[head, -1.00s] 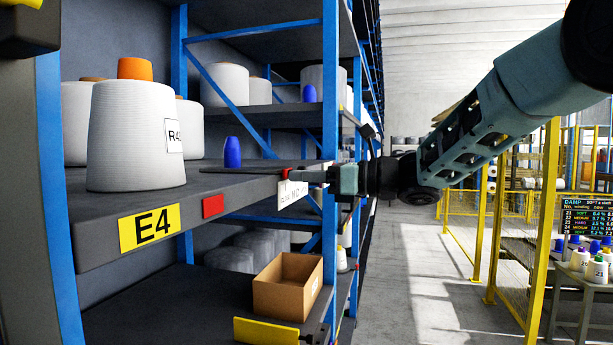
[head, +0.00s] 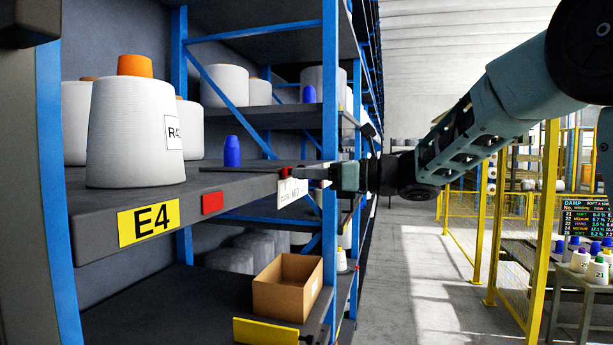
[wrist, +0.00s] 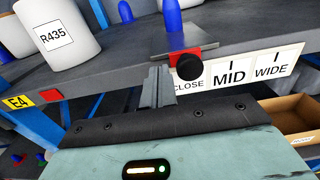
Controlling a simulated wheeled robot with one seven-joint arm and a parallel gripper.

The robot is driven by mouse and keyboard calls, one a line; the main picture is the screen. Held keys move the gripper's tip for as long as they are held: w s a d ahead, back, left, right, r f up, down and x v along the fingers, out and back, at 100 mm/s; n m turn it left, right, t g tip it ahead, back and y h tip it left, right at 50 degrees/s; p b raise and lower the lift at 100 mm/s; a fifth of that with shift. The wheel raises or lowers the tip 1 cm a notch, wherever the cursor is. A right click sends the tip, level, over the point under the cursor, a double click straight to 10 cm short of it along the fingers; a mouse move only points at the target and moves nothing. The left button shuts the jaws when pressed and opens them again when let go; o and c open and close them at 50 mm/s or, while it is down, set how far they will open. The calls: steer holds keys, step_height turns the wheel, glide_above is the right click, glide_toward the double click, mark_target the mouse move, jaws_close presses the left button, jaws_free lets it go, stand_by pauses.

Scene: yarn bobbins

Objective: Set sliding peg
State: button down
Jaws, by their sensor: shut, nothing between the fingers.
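The sliding peg is a red block (wrist: 194,57) with a round black knob (wrist: 189,67), on the front edge of the shelf in the wrist view. It stands at the CLOSE end of a white scale card (wrist: 231,78) marked CLOSE, MID and WIDE. In the head view the red block (head: 284,173) is small, by my gripper's tip. My gripper (wrist: 157,70) is shut and empty, its fingers just left of the knob in the wrist view. I cannot tell whether they touch it. It also shows in the head view (head: 303,172).
A white bobbin labelled R435 (wrist: 55,32) and a blue cone (wrist: 172,17) stand on the shelf. A cardboard box (head: 288,288) sits on the lower shelf. A blue rack post (head: 330,80) rises behind my gripper. The aisle floor (head: 420,270) at right is clear.

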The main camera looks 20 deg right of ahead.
steer(key=shift+w+d, duration=0.35)
steer(key=shift+w, duration=0.15)
steer(key=w+d+b, duration=0.1)
steer(key=w+d, duration=0.7)
steer(key=w, duration=0.3)
steer(key=shift+w+d, duration=0.15)
stand_by(1.9)
steer(key=shift+f+b, duration=0.1)
steer(key=shift+b, duration=0.4)
steer(key=s+a+b+v, duration=0.1)
steer(key=b+v, duration=0.6)
steer(key=v, duration=0.1)
stand_by(0.3)
steer(key=shift+s, duration=0.1)
